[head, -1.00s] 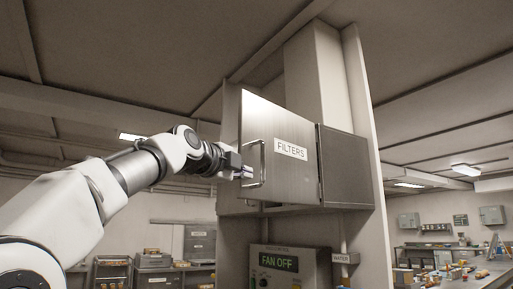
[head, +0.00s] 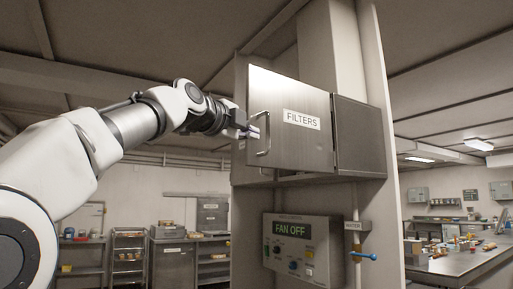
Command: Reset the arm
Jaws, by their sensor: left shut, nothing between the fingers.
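My left arm reaches in from the left in the head view. Its gripper (head: 249,131) is shut and empty, close to the handle side of a metal cabinet door. The door is labelled FILTERS (head: 301,120) and has a vertical bar handle (head: 261,133) on its left side. The cabinet door (head: 290,92) stands ajar, with its left edge swung out from the cabinet body (head: 360,135). I cannot tell whether the fingertips touch the handle. My right gripper is not in view.
Below the cabinet is a control box (head: 300,248) reading FAN OFF. A blue-handled water valve (head: 364,256) is to its right. A counter with goods (head: 475,258) is at right, and racks (head: 128,255) stand at the back left. A wall column (head: 385,200) borders the cabinet.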

